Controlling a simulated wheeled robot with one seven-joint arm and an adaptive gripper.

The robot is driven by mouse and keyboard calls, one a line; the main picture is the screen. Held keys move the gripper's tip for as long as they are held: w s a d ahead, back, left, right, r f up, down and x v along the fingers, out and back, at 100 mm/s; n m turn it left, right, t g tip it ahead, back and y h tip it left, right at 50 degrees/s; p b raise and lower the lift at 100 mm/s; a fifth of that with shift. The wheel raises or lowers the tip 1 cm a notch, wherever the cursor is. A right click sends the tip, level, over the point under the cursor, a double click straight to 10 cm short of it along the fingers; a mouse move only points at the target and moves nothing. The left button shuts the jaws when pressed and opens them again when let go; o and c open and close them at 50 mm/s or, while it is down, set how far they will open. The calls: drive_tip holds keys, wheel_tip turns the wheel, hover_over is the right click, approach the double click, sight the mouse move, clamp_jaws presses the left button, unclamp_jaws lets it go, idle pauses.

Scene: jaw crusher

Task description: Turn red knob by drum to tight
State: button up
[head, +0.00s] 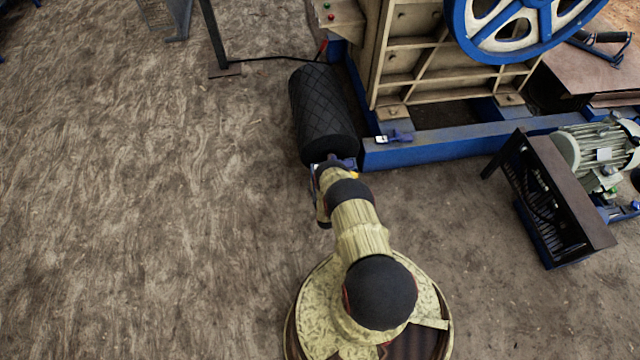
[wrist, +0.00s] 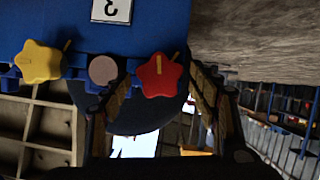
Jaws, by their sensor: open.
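The red star-shaped knob (wrist: 162,77) shows in the wrist view on a blue panel (wrist: 150,38). A short yellow line marks its face. My gripper (wrist: 158,82) is open, with one finger on each side of the knob; whether either finger touches it, I cannot tell. In the head view, my gripper (head: 330,168) is at the near end of the black drum (head: 318,105), beside the blue frame; the red knob is hidden there by my arm.
A yellow star knob (wrist: 40,62) and a round grey-brown disc (wrist: 103,70) sit left of the red knob. The blue frame (head: 450,147) and crusher body (head: 400,70) stand to the right. A motor (head: 595,148) is farther right. The ground at left is clear.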

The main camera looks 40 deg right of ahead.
drive_tip(key=c, duration=0.3)
drive_tip(key=c, duration=0.8)
drive_tip(key=shift+c, duration=0.3)
drive_tip(key=shift+d+m, duration=0.1)
drive_tip(key=shift+m, duration=0.2)
drive_tip(key=shift+s+d+m+t+y, duration=0.15)
drive_tip(key=shift+m+t+y, duration=0.5)
drive_tip(key=shift+m, duration=0.5)
drive_tip(key=shift+s+d+m+t+y, duration=0.1)
drive_tip(key=shift+m+t+y, duration=0.25)
drive_tip(key=shift+m+y, duration=0.65)
drive_tip(key=shift+m, duration=0.25)
drive_tip(key=o, duration=1.2)
drive_tip(key=shift+c, duration=0.2)
